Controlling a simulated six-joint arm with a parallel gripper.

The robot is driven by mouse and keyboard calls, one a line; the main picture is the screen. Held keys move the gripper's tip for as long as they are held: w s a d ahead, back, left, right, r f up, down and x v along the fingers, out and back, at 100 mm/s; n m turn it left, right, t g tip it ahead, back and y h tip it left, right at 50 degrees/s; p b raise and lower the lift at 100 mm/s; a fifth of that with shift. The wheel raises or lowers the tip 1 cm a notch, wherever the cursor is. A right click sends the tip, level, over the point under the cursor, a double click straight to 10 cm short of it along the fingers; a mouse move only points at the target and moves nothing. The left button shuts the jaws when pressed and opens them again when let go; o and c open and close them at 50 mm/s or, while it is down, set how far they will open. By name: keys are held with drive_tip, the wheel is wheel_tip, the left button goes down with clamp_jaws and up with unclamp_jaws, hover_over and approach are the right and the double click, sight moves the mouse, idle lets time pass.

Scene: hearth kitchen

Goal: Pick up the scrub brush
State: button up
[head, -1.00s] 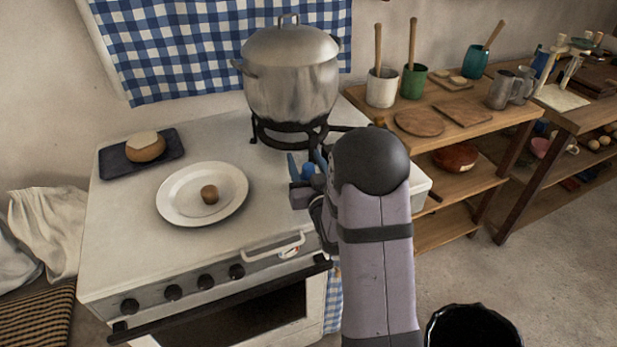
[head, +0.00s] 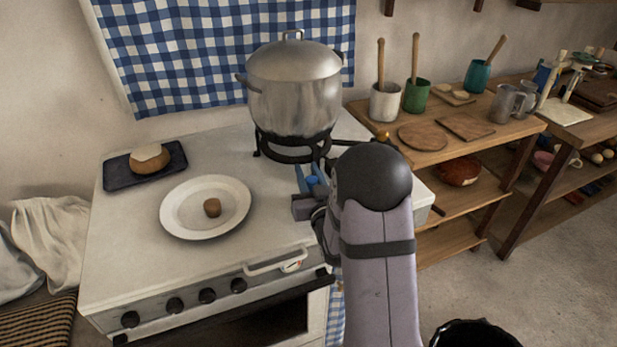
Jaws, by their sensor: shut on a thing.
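My gripper (head: 312,180), with blue parts at its end, is over the right side of the stove top, just in front of the pot stand. The dark rounded joint and pale sleeve of my arm cover much of it. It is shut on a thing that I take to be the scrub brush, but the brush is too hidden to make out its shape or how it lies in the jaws. I cannot tell whether it touches the stove.
A large lidded pot (head: 293,90) stands on a black stand behind my gripper. A white plate (head: 180,222) with a small brown piece and a dark tray (head: 117,178) with a bread roll are to the left. A wooden shelf table (head: 480,148) stands right.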

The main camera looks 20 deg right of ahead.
wheel_tip(320, 180, up, 28)
drive_tip(key=shift+p, duration=0.4)
